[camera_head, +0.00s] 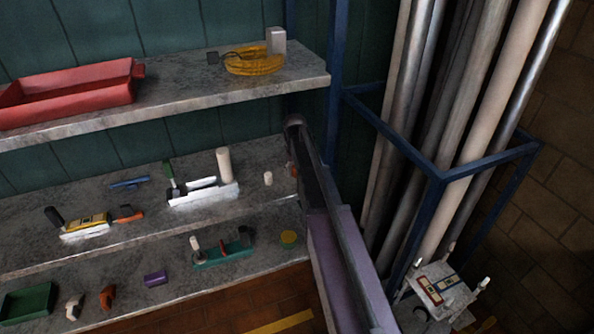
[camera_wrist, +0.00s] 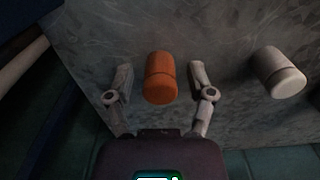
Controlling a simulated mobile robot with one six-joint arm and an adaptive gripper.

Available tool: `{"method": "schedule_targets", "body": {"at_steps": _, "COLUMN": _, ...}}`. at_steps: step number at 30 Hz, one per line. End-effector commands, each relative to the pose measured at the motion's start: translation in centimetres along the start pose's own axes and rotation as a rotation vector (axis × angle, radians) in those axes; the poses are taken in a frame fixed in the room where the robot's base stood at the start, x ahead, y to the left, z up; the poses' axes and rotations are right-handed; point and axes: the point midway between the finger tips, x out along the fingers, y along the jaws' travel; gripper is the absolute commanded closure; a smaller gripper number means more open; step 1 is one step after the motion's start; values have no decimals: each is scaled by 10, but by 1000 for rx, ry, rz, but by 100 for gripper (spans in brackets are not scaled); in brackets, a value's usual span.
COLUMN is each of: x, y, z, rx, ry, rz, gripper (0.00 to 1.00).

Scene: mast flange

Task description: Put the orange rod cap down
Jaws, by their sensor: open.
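The orange rod cap (camera_wrist: 160,78) is a short rounded cylinder, seen in the wrist view against the grey shelf surface (camera_wrist: 225,35). It appears to stand on that surface. My gripper (camera_wrist: 162,84) is open, with one finger on each side of the cap and a visible gap on both sides. In the head view my arm mostly hides this spot, and only a small orange patch (camera_head: 291,170) shows at the right end of the middle shelf (camera_head: 110,225).
A white cap (camera_wrist: 278,72) stands beside the orange one and also shows in the head view (camera_head: 268,178). A white block with a tall cream cylinder (camera_head: 224,165) stands further left. A blue post (camera_head: 335,95) and a rack of long pipes (camera_head: 470,110) are close on the right.

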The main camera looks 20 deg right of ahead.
Motion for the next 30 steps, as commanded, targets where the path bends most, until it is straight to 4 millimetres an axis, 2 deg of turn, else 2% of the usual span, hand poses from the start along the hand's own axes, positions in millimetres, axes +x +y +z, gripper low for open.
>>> {"method": "schedule_targets", "body": {"at_steps": 11, "x": -8, "y": 0, "z": 0, "rx": 0, "ry": 0, "rz": 0, "gripper": 30}}
{"method": "schedule_targets", "body": {"at_steps": 30, "x": -58, "y": -1, "z": 0, "rx": -1, "ry": 0, "rz": 0, "gripper": 30}}
